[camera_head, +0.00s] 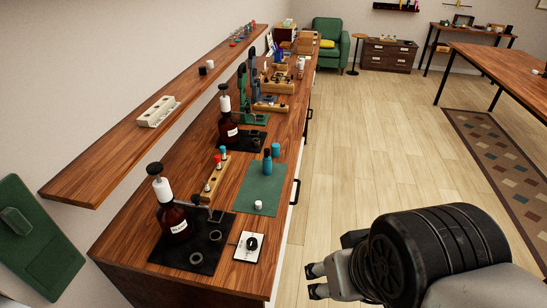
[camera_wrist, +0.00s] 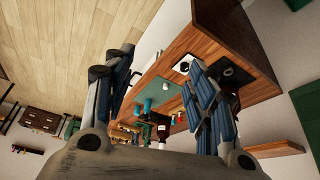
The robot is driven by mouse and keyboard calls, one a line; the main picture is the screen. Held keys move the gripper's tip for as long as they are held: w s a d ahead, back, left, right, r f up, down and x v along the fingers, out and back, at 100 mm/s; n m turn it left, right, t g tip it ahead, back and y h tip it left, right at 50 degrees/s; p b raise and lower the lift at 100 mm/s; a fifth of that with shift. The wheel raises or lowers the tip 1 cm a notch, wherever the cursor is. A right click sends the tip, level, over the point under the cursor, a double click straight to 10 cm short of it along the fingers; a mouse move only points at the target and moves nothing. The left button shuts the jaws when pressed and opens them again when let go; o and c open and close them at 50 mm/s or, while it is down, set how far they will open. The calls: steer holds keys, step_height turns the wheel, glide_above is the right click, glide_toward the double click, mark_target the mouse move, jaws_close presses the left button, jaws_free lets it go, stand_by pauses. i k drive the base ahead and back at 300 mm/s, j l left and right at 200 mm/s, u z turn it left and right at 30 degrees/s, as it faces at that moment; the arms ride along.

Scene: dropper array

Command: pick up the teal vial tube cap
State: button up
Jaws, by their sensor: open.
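A green mat (camera_head: 262,186) lies on the long wooden counter. Two small blue-teal capped pieces stand upright near its far edge: a brighter blue one (camera_head: 276,150) and a darker teal one (camera_head: 267,161). I cannot tell for sure which is the teal vial tube cap. A wooden rack (camera_head: 216,175) left of the mat holds small vials, one with a blue cap (camera_head: 223,151) and one with a red cap. My gripper (camera_head: 317,281) is open and empty, off the counter's right side, well apart from the mat. Its spread fingers (camera_wrist: 158,62) frame the counter in the wrist view.
A brown pump bottle (camera_head: 172,222) on a black mat stands front left; another (camera_head: 228,130) stands farther back. A white cap (camera_head: 258,204) sits on the green mat's near part. A black-and-white card (camera_head: 248,246) lies in front. A shelf (camera_head: 150,125) overhangs the left side.

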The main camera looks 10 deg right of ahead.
mark_target(275, 146)
steer(key=i+l+u, duration=0.15)
steer(key=u, duration=1.15)
steer(key=i+l, duration=0.15)
steer(key=l, duration=0.35)
steer(key=i+l, duration=0.15)
steer(key=l, duration=0.3)
steer(key=i+l, duration=0.2)
steer(key=l, duration=0.3)
steer(key=i+l, duration=0.15)
steer(key=l, duration=0.35)
steer(key=i+l, duration=0.15)
steer(key=l, duration=0.3)
steer(key=i+l, duration=0.15)
steer(key=l, duration=0.35)
steer(key=i+l, duration=0.2)
steer(key=l, duration=0.3)
steer(key=i+l, duration=0.15)
steer(key=l, duration=0.3)
